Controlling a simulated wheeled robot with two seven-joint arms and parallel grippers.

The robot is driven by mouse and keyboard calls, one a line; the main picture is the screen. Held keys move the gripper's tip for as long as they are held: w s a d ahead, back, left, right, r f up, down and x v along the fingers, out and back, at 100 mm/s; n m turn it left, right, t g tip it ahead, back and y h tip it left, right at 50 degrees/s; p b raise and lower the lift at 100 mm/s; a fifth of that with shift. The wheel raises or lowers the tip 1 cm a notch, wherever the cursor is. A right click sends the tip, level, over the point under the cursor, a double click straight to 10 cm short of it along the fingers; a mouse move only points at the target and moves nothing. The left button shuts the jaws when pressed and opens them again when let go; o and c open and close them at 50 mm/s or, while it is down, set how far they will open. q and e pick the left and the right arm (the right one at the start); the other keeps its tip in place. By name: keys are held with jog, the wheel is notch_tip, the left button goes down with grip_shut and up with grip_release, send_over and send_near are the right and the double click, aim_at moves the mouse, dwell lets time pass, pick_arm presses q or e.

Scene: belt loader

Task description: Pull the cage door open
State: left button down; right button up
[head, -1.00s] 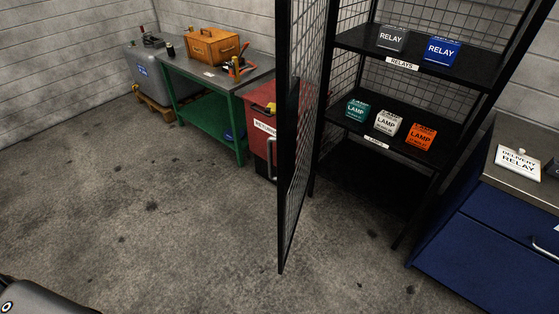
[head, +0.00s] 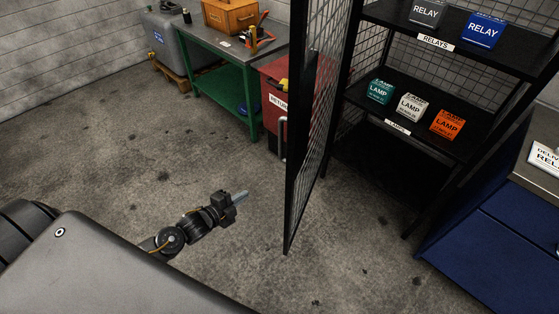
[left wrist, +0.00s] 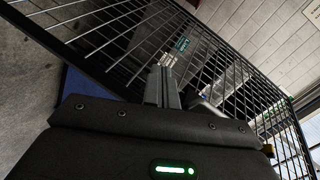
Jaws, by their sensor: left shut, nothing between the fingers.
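The cage door (head: 297,150) is a tall black frame with wire mesh, standing swung out from the cage towards me, with the shelves open to its right. A pale bar handle (head: 282,138) shows at the left of its near upright. My left gripper (head: 240,196) is shut and empty, left of the door and apart from it in the head view. In the left wrist view, the shut fingers (left wrist: 163,85) point towards a mesh panel (left wrist: 110,35); I cannot tell how far off it is. My right gripper is out of view.
The cage shelves (head: 400,125) hold relay and lamp boxes. A red bin (head: 270,98) stands behind the door, with a green workbench (head: 245,78) beyond. A blue cabinet (head: 490,235) stands at right. The floor left of the door is clear.

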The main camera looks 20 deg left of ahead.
pick_arm(q)
jog(key=d+r+m+t+h, duration=0.1)
jog(key=d+r+m+h, duration=0.15)
jog(key=r, duration=0.45)
jog(key=d+r+m+t+h, duration=0.1)
jog(key=d+r+m+h, duration=0.2)
jog(key=r, duration=0.4)
jog(key=w+d+y+p, duration=0.1)
jog(key=w+d, duration=0.3)
jog(key=w, duration=0.5)
jog(key=shift+d+m+p, duration=0.25)
jog(key=shift+m+p, duration=0.1)
jog(key=shift+p, duration=0.55)
jog(key=shift+w+r, duration=0.1)
